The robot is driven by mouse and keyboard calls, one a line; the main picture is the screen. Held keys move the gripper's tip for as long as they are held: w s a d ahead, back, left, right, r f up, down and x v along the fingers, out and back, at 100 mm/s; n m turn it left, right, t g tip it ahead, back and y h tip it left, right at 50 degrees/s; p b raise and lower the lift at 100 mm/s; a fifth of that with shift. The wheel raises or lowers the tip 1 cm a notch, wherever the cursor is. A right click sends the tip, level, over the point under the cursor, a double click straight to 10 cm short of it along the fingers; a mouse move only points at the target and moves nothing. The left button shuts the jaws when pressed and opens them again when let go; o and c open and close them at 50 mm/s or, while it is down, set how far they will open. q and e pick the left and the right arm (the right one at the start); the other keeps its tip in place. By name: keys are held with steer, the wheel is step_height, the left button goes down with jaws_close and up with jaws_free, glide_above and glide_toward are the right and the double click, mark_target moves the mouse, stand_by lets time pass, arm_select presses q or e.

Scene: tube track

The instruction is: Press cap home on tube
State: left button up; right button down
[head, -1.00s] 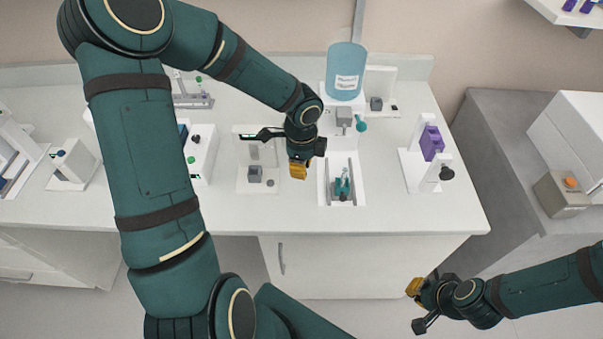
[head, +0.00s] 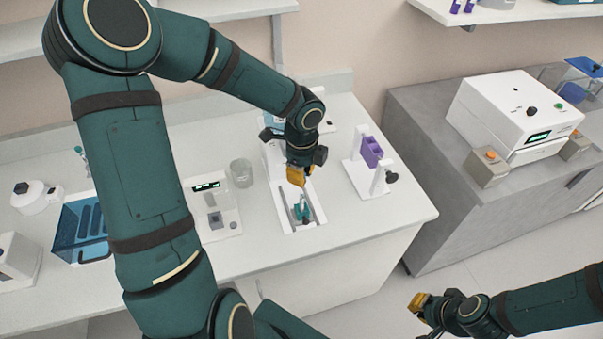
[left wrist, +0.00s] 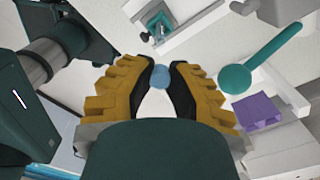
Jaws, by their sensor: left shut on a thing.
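In the head view my left gripper (head: 297,183) hangs over the back end of a white rail tray (head: 289,224) holding a teal clamp (head: 302,211). In the left wrist view its ridged yellow fingers (left wrist: 159,72) are shut on a small blue-grey cap (left wrist: 159,77), which shows between the black pads. The teal clamp (left wrist: 157,26) lies beyond the fingertips, apart from the cap. I cannot make out a tube in the clamp. My right gripper (head: 418,302) is at the lower right, off the counter; its jaws are too small to judge.
A purple block (head: 371,151) on a white stand is right of the tray. A glass beaker (head: 241,173) and a display device (head: 213,213) are to its left. In the left wrist view a teal round-headed handle (left wrist: 262,58) is close to the right finger.

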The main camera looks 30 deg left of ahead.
mark_target(302, 194)
arm_select(q)
steer(key=shift+f+b, duration=2.15)
steer(key=shift+f, duration=0.65)
steer(key=shift+f, duration=0.35)
steer(key=shift+f+b, duration=0.35)
steer(key=shift+b, duration=0.15)
steer(key=shift+c, duration=0.3)
stand_by(0.4)
steer(key=o, duration=0.8)
steer(key=shift+r, duration=0.1)
